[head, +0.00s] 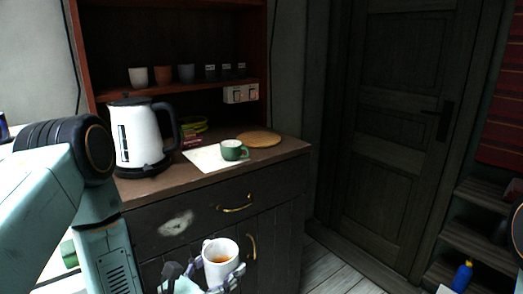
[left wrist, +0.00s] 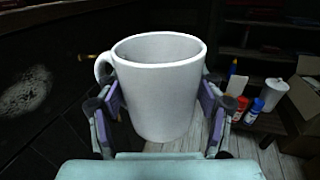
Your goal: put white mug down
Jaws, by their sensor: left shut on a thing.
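The white mug (head: 219,258) is held upright by my left gripper (head: 205,282) in front of the dark cabinet, below the countertop's level in the head view. It holds a brown liquid. In the left wrist view the white mug (left wrist: 160,90) stands between the two fingers of my left gripper (left wrist: 160,115), which press on its sides. Its handle points left. My right gripper is not in view.
The countertop (head: 285,152) holds a white kettle (head: 136,138), a pale sheet (head: 205,160) with a green mug (head: 232,150), and a round wooden board (head: 258,139). Cups stand on the shelf above. Brass handles (head: 237,207) stick out of the cabinet front.

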